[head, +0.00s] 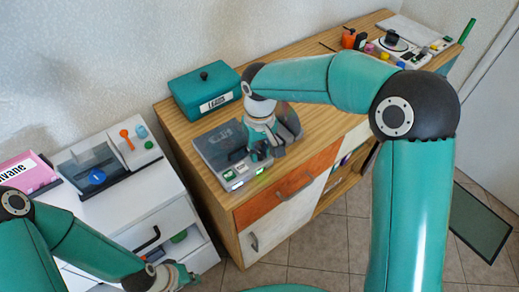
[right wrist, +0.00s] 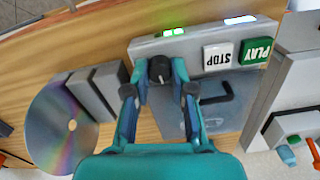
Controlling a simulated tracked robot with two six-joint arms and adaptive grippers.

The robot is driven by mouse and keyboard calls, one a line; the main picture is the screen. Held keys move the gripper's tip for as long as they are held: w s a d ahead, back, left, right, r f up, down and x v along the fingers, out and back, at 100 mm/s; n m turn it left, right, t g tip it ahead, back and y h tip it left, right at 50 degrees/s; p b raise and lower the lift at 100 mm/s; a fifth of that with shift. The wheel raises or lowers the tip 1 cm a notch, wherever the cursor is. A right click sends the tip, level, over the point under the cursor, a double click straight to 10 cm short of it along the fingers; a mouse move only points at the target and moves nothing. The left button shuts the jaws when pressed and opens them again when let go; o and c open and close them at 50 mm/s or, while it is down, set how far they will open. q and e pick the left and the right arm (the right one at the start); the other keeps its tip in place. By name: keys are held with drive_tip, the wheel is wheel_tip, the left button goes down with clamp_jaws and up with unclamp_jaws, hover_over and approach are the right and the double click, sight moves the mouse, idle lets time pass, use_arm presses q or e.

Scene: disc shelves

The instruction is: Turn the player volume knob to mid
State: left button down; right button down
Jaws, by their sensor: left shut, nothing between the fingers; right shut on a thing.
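The grey player (head: 210,150) sits on the wooden cabinet, with a see-through lid and lit green and white lights on its front. In the right wrist view its front panel (right wrist: 195,43) carries a white STOP button (right wrist: 217,56), a green PLAY button (right wrist: 256,52) and the dark round volume knob (right wrist: 160,69). My right gripper (right wrist: 160,72) is shut on the knob, one finger on each side. In the head view my right gripper (head: 262,150) hides the knob. A small pale mark shows on the knob; its exact setting is hard to read. My left gripper (head: 180,276) is shut and empty near the white drawers.
A teal LOANS box (head: 204,90) stands behind the player. A shiny disc (right wrist: 62,122) leans by grey blocks (right wrist: 96,92) beside the player. A white drawer unit (head: 135,205) stands left, and a cluttered tray (head: 405,52) lies at the far right.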

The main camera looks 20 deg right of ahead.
sight(259, 153)
drive_tip(key=shift+m, duration=0.3)
drive_tip(key=c, duration=1)
unclamp_jaws()
drive_tip(key=shift+r, duration=0.1)
wheel_tip(259, 153, up, 12)
drive_tip(key=shift+f, duration=0.1)
drive_tip(key=shift+f, duration=0.1)
